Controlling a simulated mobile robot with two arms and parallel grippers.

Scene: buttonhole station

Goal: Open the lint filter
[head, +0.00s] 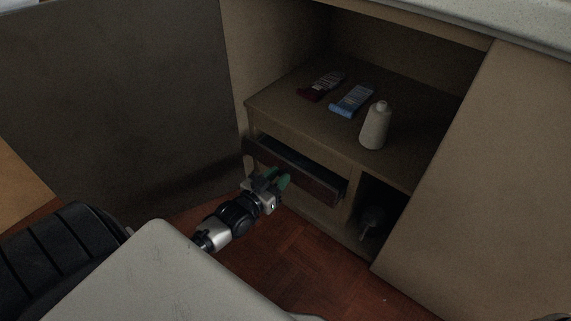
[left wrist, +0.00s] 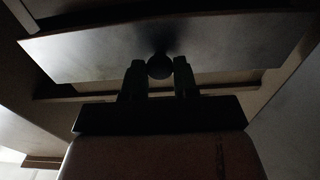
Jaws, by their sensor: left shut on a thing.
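A drawer with a dark brown front (head: 318,189) sits in the low cabinet and stands partly out, with its dark inside showing over the front. I see nothing else that looks like a lint filter, and I cannot tell whether this drawer is it. My right gripper is not in view.
An open compartment right of the drawer holds a grey object (head: 372,222). Large panels flank the opening. The reddish floor (head: 300,255) in front looks clear.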

